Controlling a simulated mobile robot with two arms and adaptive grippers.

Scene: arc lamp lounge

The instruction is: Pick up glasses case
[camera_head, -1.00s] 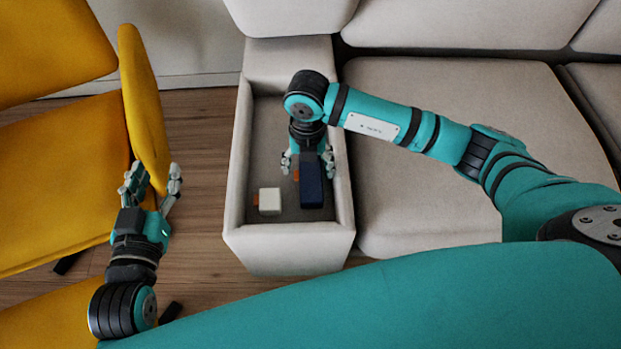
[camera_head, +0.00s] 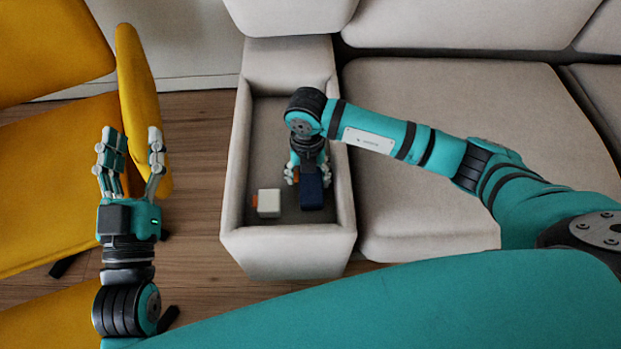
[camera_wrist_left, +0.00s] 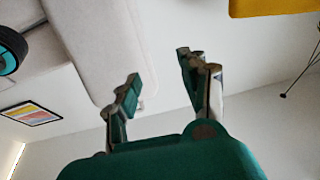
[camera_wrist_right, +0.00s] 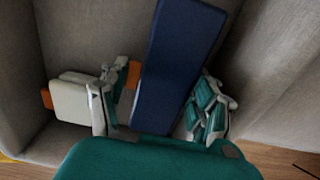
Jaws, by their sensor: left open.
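The glasses case appears to be the long dark blue box (camera_head: 312,191) in the sofa's storage compartment. It also fills the middle of the right wrist view (camera_wrist_right: 180,62). My right gripper (camera_head: 308,174) is down in the compartment, with its fingers on either side of the blue box. In the right wrist view its fingers (camera_wrist_right: 163,100) look spread, with a gap at least on the left; contact on the right is unclear. The palm hides the box's near end. My left gripper (camera_head: 130,150) is open and empty above the floor, by the yellow chair.
A small white box (camera_head: 268,203) with an orange end lies left of the blue box. A small orange thing (camera_wrist_right: 134,75) sits between them. The compartment walls (camera_head: 237,165) rise close around. A yellow chair (camera_head: 60,180) stands left; wooden floor (camera_head: 200,150) lies between.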

